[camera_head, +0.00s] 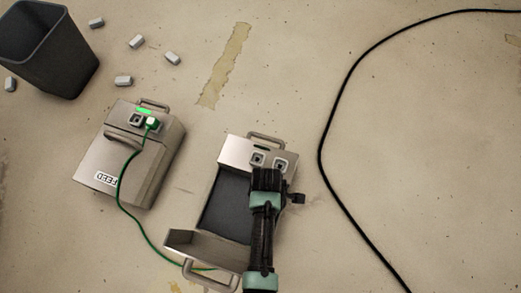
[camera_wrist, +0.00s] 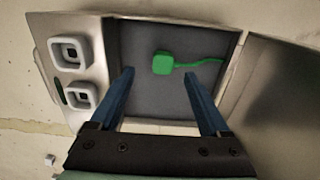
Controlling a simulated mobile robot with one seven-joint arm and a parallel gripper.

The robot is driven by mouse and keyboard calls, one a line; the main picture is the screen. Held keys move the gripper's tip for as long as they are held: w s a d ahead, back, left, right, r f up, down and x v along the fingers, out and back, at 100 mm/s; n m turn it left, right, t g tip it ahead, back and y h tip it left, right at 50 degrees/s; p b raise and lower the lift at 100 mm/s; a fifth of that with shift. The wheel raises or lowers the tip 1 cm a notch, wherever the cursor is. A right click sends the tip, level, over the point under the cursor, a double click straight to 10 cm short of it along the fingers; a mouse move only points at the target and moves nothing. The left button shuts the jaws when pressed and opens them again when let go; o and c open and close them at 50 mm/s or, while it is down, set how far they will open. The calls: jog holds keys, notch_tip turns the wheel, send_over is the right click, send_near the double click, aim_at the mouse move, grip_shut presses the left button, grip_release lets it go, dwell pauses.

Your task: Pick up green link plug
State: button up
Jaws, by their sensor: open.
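In the wrist view a green plug (camera_wrist: 162,64) with a green cable (camera_wrist: 205,62) lies over the dark recess (camera_wrist: 140,38) of a metal box. My gripper (camera_wrist: 158,76) is open, its two blue fingers apart on either side of the plug's line, with nothing between them. In the head view my gripper (camera_head: 268,178) is over the right-hand box (camera_head: 232,150), just below its two sockets, and this plug is hidden. The green cable (camera_head: 122,198) runs from a plug (camera_head: 152,124) seated in the left FEED box (camera_head: 95,150) to the right-hand box's lower end.
The right-hand box has two empty white-rimmed sockets (camera_wrist: 70,50) and a raised metal lip (camera_head: 195,245). A dark bin (camera_head: 50,50) and several small grey blocks (camera_head: 136,41) are at upper left. A black cable (camera_head: 320,150) curves along the right; floor between is clear.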

notch_tip(320, 180, down, 3)
jog(key=shift+f+b, duration=0.2)
jog(key=shift+b, duration=0.6)
jog(key=f+b, duration=0.5)
jog(key=shift+s+a, duration=0.25)
jog(key=shift+a, duration=0.05)
jog(key=shift+c, duration=0.3)
grip_shut()
